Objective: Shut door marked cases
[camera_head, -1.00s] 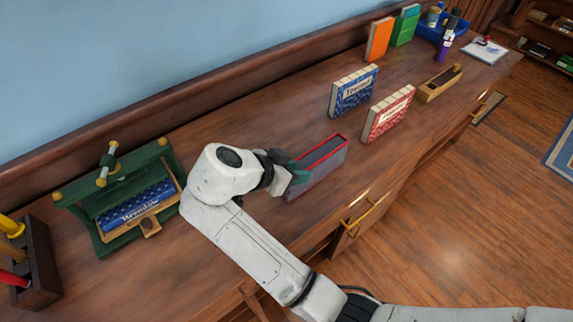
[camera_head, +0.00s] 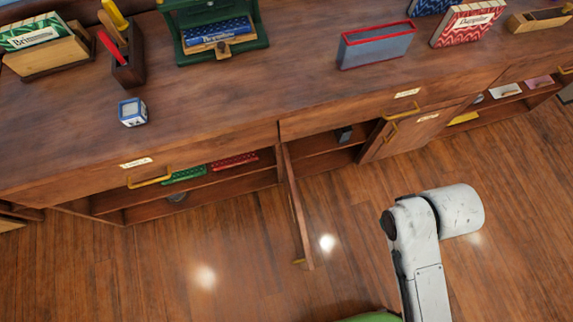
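A wooden cabinet door (camera_head: 297,210) stands open below the counter, swung out over the floor and seen nearly edge-on, with a brass pull (camera_head: 299,261) at its lower end. Its face and any label on it are hidden. Right of the opening, another door (camera_head: 405,138) has a brass handle (camera_head: 402,122) and a small label (camera_head: 428,117), too small to read; I cannot tell if it is fully shut. My white arm shows over the floor at the right, apart from both doors. My gripper is not visible.
Open shelves hold green (camera_head: 184,174) and red (camera_head: 234,161) boxes. A drawer (camera_head: 90,182) has a brass handle and label. Floor around the open door is clear.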

